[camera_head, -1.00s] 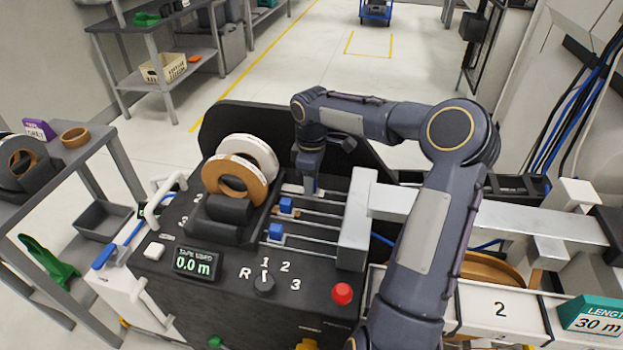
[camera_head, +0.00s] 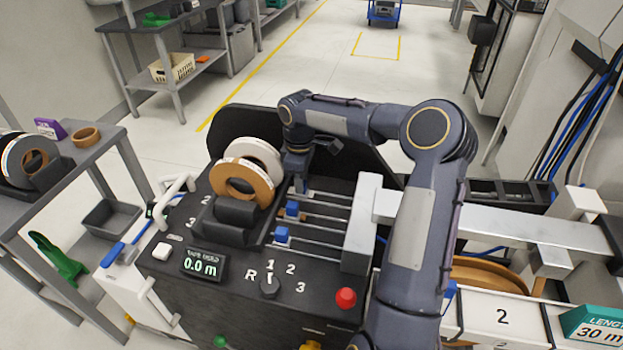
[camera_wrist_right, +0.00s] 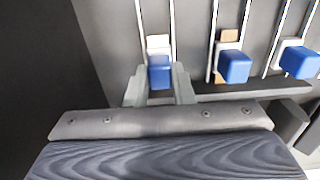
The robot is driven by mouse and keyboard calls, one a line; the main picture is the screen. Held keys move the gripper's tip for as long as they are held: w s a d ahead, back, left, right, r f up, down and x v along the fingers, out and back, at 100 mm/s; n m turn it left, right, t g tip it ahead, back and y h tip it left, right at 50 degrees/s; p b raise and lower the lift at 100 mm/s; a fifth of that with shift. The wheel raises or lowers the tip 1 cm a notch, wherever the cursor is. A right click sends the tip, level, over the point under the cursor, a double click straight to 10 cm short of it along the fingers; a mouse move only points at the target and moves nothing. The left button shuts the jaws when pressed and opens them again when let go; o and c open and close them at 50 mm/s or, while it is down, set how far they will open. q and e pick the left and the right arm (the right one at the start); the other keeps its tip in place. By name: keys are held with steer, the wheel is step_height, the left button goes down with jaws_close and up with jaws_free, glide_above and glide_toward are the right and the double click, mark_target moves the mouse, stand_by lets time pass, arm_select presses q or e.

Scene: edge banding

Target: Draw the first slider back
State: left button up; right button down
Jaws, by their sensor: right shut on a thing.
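My right gripper (camera_head: 299,184) is shut on the first slider, a blue block at the far rail of the black machine. In the head view the gripper hides most of that slider. In the right wrist view the first slider (camera_wrist_right: 160,72) sits between the two grey fingers, with a white piece behind it on its rails. The second slider (camera_head: 291,208) and the third slider (camera_head: 282,234) are blue blocks on the nearer rails, untouched; they also show to the right in the wrist view. My left gripper is not in view.
White and tan tape rolls (camera_head: 243,180) stand just left of the sliders. A light metal block (camera_head: 362,220) closes the rails on the right. A display reading 0.0 m (camera_head: 204,264), a selector knob (camera_head: 270,286) and a red button (camera_head: 345,298) are on the front panel.

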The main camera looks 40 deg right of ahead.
steer(key=shift+w+a+r, duration=0.1)
steer(key=shift+w, duration=0.05)
steer(key=c, duration=1.2)
jaws_free()
steer(key=shift+c, duration=0.2)
step_height(320, 180, up, 7)
steer(key=shift+r+p, duration=0.15)
steer(key=shift+p, duration=0.15)
steer(key=shift+r, duration=0.2)
